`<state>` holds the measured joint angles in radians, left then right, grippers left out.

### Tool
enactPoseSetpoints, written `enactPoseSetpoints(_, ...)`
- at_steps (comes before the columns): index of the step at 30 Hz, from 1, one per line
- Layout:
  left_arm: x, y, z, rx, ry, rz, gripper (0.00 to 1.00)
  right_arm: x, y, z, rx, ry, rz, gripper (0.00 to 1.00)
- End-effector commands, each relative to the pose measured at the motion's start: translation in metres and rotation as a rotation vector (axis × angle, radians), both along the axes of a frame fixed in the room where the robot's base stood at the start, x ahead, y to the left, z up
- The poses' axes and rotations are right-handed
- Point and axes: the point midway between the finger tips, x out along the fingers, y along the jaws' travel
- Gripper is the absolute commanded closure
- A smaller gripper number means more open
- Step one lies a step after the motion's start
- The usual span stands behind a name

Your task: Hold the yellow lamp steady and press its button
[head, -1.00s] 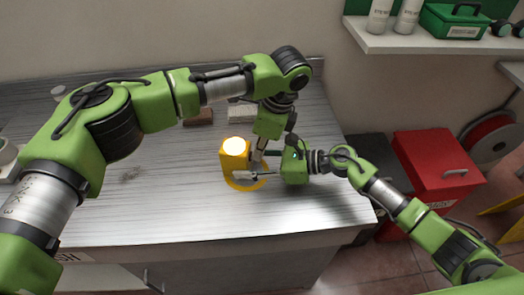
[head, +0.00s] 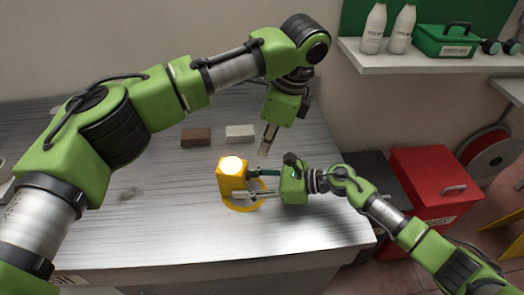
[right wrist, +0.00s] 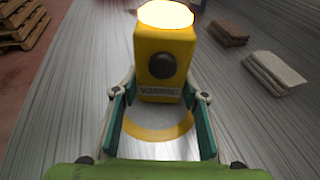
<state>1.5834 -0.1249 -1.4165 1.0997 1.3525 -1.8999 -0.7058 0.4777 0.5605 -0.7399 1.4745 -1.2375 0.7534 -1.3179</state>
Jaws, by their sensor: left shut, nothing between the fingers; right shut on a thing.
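The yellow lamp (head: 231,180) stands upright on the grey worktop, its top glowing white. In the right wrist view the lamp (right wrist: 165,55) shows a dark round button (right wrist: 162,65) above a "WARNING" label. My right gripper (head: 248,184) is shut on the lamp from the right, one finger on each side of its lower body. My left gripper (head: 265,151) points down, shut and empty, above and to the right of the lamp, apart from it. The button is not visible in the head view.
A yellow ring (head: 243,207) is marked on the worktop around the lamp's place. A brown block (head: 196,137) and a pale block (head: 240,133) lie behind it. A red cabinet (head: 432,184) stands right of the worktop. The worktop's front left is clear.

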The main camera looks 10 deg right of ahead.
Motion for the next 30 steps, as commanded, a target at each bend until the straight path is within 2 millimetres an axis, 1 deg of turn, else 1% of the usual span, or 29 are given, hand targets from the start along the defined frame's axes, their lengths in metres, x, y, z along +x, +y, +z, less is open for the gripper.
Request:
enactPoseSetpoints(1,0.0,0.0,0.0,0.0,0.0,0.0,1.0,-0.001,-0.001,-0.003,-0.005,0.003,0.002,0.72)
enactPoseSetpoints(9,0.0,0.0,0.0,0.0,0.0,-0.001,1.0,-0.001,0.0,-0.004,-0.005,0.004,0.001,0.72)
enactPoseSetpoints(10,0.0,0.0,0.0,0.0,0.0,-0.001,1.0,-0.001,0.0,-0.004,-0.005,0.004,0.002,0.52)
enactPoseSetpoints(11,0.0,0.0,0.0,0.0,0.0,-0.001,1.0,-0.002,0.0,-0.003,-0.005,0.004,0.002,0.44)
enactPoseSetpoints(12,0.0,0.0,-0.001,0.0,0.0,-0.001,1.0,-0.001,0.0,-0.003,-0.004,0.004,0.002,0.4)
enactPoseSetpoints(23,0.0,0.0,-0.001,0.0,0.0,-0.001,1.0,-0.001,-0.002,0.0,-0.002,0.002,0.001,0.4)
enactPoseSetpoints(26,0.0,0.0,-0.001,0.0,0.0,-0.001,1.0,-0.004,-0.011,0.002,-0.003,0.001,0.0,0.4)
enactPoseSetpoints(29,0.0,0.0,-0.001,0.0,0.0,-0.001,1.0,-0.009,-0.028,0.006,-0.004,0.002,0.0,0.4)
enactPoseSetpoints(30,0.0,0.0,-0.001,0.0,0.0,-0.001,1.0,-0.011,-0.036,0.009,-0.005,0.001,-0.002,0.4)
